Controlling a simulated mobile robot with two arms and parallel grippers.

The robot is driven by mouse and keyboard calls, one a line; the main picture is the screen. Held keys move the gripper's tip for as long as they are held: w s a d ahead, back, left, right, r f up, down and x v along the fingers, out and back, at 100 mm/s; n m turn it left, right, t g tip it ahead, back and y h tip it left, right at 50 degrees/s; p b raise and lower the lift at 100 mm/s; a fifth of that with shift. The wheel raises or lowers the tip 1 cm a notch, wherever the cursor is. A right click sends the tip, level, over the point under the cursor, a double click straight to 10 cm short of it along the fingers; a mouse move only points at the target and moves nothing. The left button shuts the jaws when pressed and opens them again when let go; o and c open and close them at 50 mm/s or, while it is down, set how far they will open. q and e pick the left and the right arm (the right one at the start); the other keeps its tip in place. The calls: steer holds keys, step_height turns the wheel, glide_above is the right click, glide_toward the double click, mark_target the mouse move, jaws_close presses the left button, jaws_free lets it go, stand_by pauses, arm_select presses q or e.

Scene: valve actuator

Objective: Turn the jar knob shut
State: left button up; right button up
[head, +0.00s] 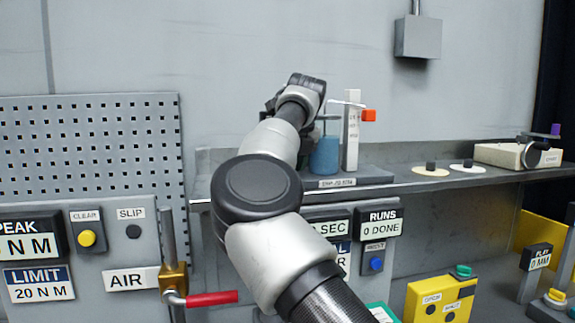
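A blue jar (325,156) stands on a dark base plate on the grey shelf, just right of my arm's end. I cannot make out the jar's knob for certain. One arm, seemingly my right, rises from the bottom edge, and its dark end (307,83) is by the jar's upper left. The gripper's fingers are hidden behind the wrist, so I cannot tell their opening or any contact. My other gripper is out of view.
The shelf (420,183) runs right, holding two pale discs with black knobs and a cream block (500,155). A pegboard (90,140) and panels are on the left. A red-handled air valve (212,298) sticks out below. A yellow button box (440,298) is lower right.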

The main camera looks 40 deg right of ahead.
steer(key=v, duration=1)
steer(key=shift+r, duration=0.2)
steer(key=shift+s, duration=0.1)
